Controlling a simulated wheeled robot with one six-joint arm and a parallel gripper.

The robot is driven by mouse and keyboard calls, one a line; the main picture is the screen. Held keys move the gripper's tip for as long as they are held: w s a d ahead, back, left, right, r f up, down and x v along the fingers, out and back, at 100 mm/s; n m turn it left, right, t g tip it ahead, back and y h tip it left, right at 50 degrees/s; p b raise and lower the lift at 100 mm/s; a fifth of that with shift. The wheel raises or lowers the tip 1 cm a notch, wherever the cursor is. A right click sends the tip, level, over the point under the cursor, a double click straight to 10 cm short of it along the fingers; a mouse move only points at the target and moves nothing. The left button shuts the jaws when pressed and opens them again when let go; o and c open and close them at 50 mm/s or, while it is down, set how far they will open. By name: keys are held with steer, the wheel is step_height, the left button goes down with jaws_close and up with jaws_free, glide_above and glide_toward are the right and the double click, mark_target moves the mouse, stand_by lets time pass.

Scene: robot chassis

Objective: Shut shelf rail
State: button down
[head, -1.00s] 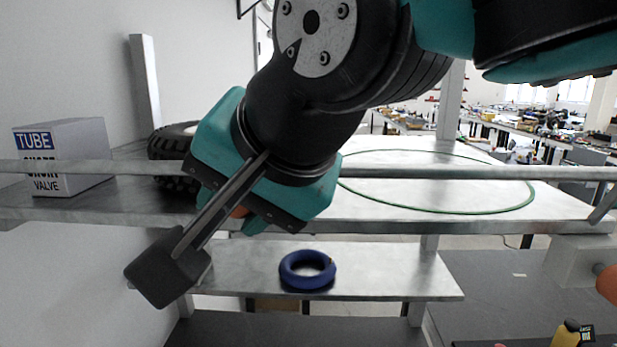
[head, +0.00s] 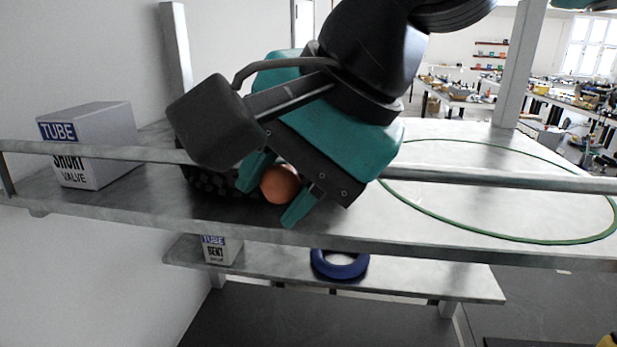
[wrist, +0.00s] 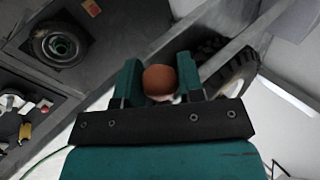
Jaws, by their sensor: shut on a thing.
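The shelf rail (head: 480,178) is a grey metal bar running along the front of the upper shelf (head: 120,205), a little above its deck. My gripper (head: 274,196) is at the front of this shelf, tilted downward, with its teal fingers on either side of a round orange knob (head: 281,184). The wrist view shows the knob (wrist: 159,80) held between both fingers, with a pale part under it. My gripper hides part of the rail, and I cannot tell how the knob joins it.
A grey "TUBE" box (head: 90,145) and a black tyre (wrist: 228,70) sit on the upper shelf, the tyre just behind my gripper. A green hoop (head: 480,238) lies on the right. A blue ring (head: 340,264) and a small box (head: 220,250) are on the lower shelf.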

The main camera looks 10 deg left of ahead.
steer(key=shift+w, duration=0.1)
steer(key=c, duration=0.7)
jaws_free()
steer(key=shift+c, duration=0.2)
steer(key=p+v, duration=0.1)
steer(key=v, duration=1.6)
steer(key=shift+d, duration=0.2)
steer(key=shift+r, duration=0.1)
